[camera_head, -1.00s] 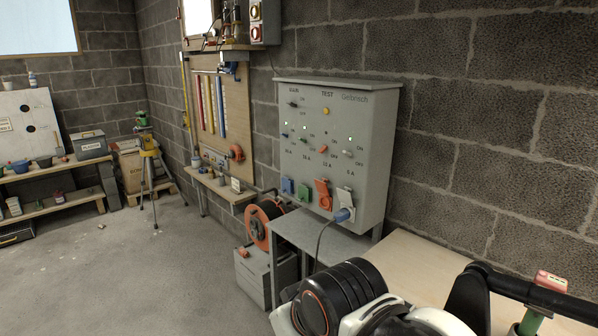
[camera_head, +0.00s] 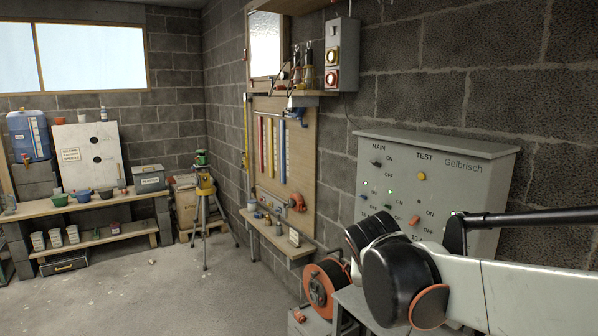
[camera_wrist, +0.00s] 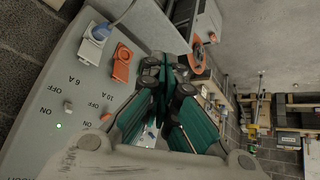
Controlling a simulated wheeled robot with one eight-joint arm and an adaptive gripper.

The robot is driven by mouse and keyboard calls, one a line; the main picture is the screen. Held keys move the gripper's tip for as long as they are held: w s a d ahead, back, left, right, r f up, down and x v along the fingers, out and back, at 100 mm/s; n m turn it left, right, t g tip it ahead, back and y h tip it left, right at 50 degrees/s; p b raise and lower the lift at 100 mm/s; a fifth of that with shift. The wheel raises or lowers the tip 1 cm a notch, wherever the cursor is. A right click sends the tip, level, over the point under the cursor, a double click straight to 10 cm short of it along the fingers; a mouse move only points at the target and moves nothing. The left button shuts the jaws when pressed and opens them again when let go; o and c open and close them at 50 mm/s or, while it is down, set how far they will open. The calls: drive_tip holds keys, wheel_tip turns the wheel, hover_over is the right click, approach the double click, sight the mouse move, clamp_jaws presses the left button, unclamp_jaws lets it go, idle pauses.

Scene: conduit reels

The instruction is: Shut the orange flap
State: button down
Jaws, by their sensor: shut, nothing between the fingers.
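The orange flap (camera_wrist: 122,56) is on the grey panel (camera_wrist: 68,85) in the wrist view, beside a blue plug (camera_wrist: 98,34) in its socket. It appears raised off the orange socket part next to it. In the head view the panel (camera_head: 440,160) stands on the right, and my arm hides its row of sockets, flap included. My gripper (camera_wrist: 164,98), with teal-faced fingers, is shut and empty. In the wrist view it is to the right of the flap, apart from it in the picture. The gripper does not show in the head view.
An orange cable reel (camera_head: 320,288) is below and left of the panel. A narrow shelf (camera_head: 278,238) with small items is on the wall farther back. A tripod (camera_head: 205,215) stands near the far corner.

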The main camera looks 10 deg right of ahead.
drive_tip(key=w+d+m+g+h+p, duration=0.1)
drive_tip(key=w+d+m+h+p, duration=0.25)
drive_tip(key=w+d, duration=0.7)
drive_tip(key=w+d+f+m+h, duration=0.1)
drive_tip(key=w+d+f, duration=0.1)
drive_tip(key=w+d, duration=0.2)
drive_tip(key=w+d+f+m+h, duration=0.1)
drive_tip(key=w+d+f+m, duration=0.1)
drive_tip(key=d, duration=0.4)
drive_tip(key=w+d+f+m+g+h, duration=0.1)
drive_tip(key=w+d+f+m, duration=0.1)
drive_tip(key=w+d+f, duration=0.2)
drive_tip(key=shift+w+d+f, duration=0.1)
drive_tip(key=shift+w+d, duration=0.15)
drive_tip(key=shift+w, duration=0.55)
drive_tip(key=shift+w+d, duration=0.2)
drive_tip(key=shift+w, duration=0.55)
drive_tip(key=shift+a, duration=0.15)
